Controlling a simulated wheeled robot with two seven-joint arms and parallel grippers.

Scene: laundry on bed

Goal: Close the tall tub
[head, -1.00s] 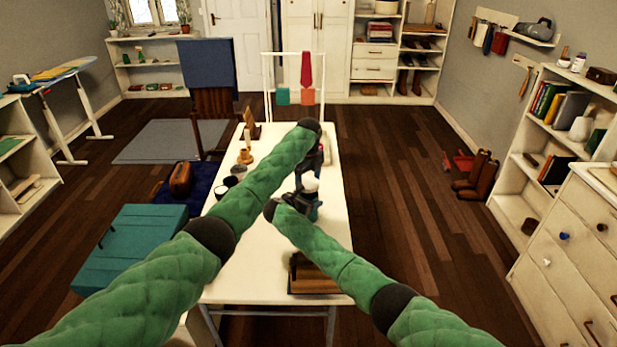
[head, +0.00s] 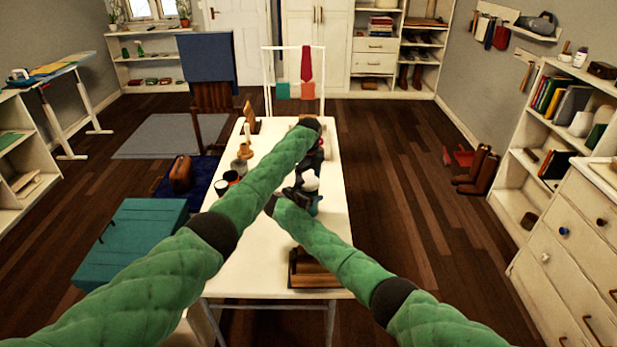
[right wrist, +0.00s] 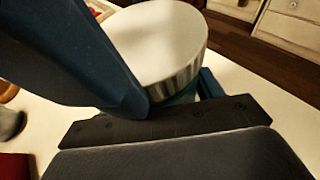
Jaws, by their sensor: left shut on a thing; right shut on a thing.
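The tall tub (head: 315,204) stands on the white table, its teal body mostly hidden by my right gripper. Its round white lid (head: 310,182) is on top; in the right wrist view the lid (right wrist: 160,40) shows a ribbed edge directly above a sliver of teal. I cannot tell whether it is fully seated. My right gripper (head: 297,195) is shut on the tub from the side; its blue finger and dark palm fill much of the right wrist view. My left gripper (head: 315,162) reaches down at the lid's far side, shut on it, though the contact is small and dark.
A brown wooden box (head: 312,268) sits at the near part of the white table (head: 255,255). Dark cups (head: 226,182) and a wooden candle holder (head: 245,152) stand along the left edge. A teal chest (head: 135,240) stands left of the table. The table's near left is clear.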

